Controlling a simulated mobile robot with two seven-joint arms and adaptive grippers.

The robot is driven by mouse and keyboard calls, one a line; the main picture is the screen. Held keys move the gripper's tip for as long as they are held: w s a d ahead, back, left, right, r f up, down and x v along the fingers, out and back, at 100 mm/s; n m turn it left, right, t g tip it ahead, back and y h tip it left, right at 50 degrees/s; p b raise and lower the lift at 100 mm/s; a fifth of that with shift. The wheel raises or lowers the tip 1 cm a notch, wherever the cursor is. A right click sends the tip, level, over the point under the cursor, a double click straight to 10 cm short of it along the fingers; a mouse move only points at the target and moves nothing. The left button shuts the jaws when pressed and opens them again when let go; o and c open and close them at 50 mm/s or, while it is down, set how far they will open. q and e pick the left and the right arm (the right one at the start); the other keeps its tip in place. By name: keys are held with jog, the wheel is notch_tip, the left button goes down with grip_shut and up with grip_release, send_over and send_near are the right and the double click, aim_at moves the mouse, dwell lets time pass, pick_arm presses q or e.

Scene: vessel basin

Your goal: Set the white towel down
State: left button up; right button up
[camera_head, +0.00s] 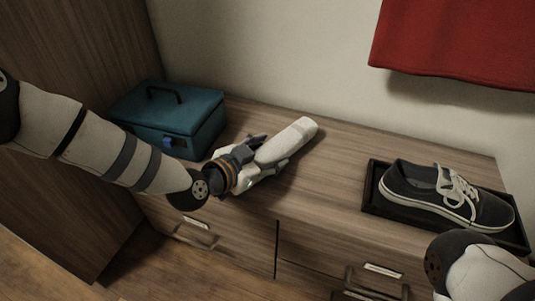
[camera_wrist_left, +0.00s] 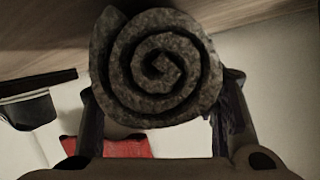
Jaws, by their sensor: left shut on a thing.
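The white towel (camera_head: 293,141) is rolled up and lies lengthwise away from my left gripper, over the wooden cabinet top (camera_head: 330,190). My left gripper (camera_head: 262,155) is shut on the near part of the roll. In the left wrist view the towel's spiral end (camera_wrist_left: 155,68) fills the upper middle, greyish in shade, between the two fingers. I cannot tell whether the towel's underside touches the cabinet top. My right arm shows at the lower right of the head view, but its gripper is out of the picture.
A teal case (camera_head: 172,118) with a handle stands left of the towel. A black tray (camera_head: 371,193) holding a dark shoe (camera_head: 440,194) sits at the right. A red cloth (camera_head: 460,45) hangs on the wall. The cabinet top between towel and tray is clear.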

pick_arm(q)
jog(key=shift+f, duration=0.2)
jog(key=o, duration=1.2)
jog(key=shift+r, duration=0.1)
jog(key=shift+s+a+r, duration=0.15)
jog(key=shift+r, duration=0.15)
jog(key=p+v, duration=0.4)
jog(key=v, duration=0.7)
jog(key=shift+s+a, duration=0.15)
jog(key=shift+s, duration=0.05)
jog(key=shift+r, duration=0.1)
